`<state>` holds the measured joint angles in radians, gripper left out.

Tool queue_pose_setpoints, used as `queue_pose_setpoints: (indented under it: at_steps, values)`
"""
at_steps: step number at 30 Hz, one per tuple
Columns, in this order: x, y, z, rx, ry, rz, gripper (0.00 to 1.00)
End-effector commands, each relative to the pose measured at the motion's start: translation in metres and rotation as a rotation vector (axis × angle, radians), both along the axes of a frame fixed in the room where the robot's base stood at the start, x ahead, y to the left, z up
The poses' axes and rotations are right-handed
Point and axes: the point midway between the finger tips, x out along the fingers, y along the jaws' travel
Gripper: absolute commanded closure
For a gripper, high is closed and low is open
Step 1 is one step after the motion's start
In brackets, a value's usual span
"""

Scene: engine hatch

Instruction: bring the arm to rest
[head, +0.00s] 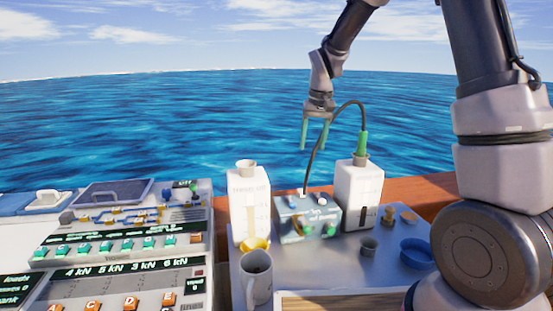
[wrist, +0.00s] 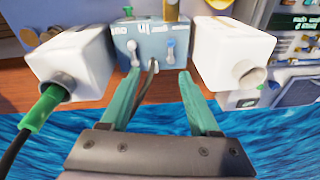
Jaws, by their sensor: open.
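My gripper (head: 316,134) hangs from my arm above the work surface, its two green fingers apart with nothing between them. In the wrist view my gripper (wrist: 160,80) is open, with the blue-grey box behind the fingertips. The blue-grey box (head: 300,222) with small knobs stands between two white containers. The left white container (head: 247,205) is open at its neck. The right white container (head: 359,195) has a green nozzle (head: 363,144) in its neck. A black hose (head: 318,150) arches from the nozzle toward the box and passes close to my gripper in the head view.
A control panel (head: 120,240) with green and orange switches lies at the left. Open water lies beyond the wooden edge (head: 436,192).

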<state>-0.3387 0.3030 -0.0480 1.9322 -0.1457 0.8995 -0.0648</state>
Motion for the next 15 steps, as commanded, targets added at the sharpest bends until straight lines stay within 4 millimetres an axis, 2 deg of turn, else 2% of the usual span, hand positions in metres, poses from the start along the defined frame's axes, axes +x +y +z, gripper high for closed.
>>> queue_pose_setpoints:
  at_steps: [1,6,9,15]
  values:
    - [-0.011,-0.012,0.024,0.02,-0.029,-0.03,0.38]
    - [-0.055,-0.048,0.082,0.079,-0.11,-0.118,0.38]
    - [-0.084,-0.068,0.11,0.11,-0.159,-0.168,0.38]
    - [-0.149,-0.099,0.148,0.168,-0.262,-0.265,0.38]
